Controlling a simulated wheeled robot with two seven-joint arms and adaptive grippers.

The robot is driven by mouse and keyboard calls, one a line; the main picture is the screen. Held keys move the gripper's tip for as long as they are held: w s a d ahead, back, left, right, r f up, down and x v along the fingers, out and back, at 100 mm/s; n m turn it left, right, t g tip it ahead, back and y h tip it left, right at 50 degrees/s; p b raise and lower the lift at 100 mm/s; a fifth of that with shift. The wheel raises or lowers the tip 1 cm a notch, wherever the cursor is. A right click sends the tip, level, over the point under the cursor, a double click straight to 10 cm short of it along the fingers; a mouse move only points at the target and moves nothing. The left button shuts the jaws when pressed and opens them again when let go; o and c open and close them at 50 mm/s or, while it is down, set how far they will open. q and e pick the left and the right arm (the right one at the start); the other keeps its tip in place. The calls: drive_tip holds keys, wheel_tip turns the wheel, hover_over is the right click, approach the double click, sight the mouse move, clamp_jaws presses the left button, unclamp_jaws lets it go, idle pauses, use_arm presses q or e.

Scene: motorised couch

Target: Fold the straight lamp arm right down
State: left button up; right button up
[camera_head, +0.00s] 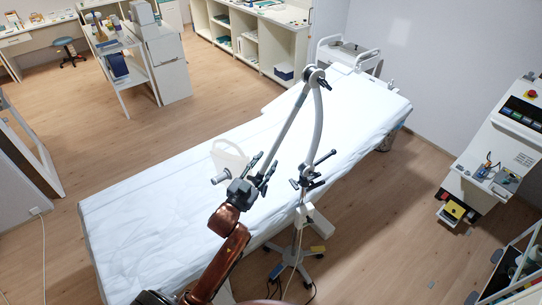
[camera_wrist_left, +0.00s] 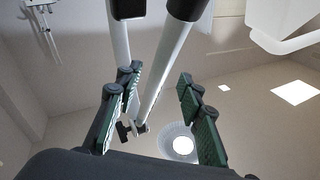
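The straight lamp arm (camera_head: 290,118) slants down to the left from a dark top joint (camera_head: 315,76). The curved lamp arm (camera_head: 318,118) runs from that joint to the stand's clamp. A pale lamp head (camera_head: 230,157) hangs over the couch beside my gripper. My left gripper (camera_head: 262,172) is open near the low end of the straight arm; contact cannot be told. In the left wrist view my open fingers (camera_wrist_left: 160,98) point at two pale tubes with dark sleeves, which meet at a small joint (camera_wrist_left: 139,129). Whether a tube lies between the fingers is unclear. My right gripper is not in view.
The couch (camera_head: 150,220) with a white cover lies under the lamp. The wheeled lamp base (camera_head: 294,252) stands at its near side, with cables on the floor. A white machine (camera_head: 493,160) stands at right. Open floor (camera_head: 400,215) lies between machine and couch.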

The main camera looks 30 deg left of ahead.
use_arm(q)
drive_tip(key=s, duration=0.7)
drive_tip(key=shift+s+f, duration=0.15)
drive_tip(key=shift+f, duration=0.3)
drive_tip(key=shift+f, duration=0.1)
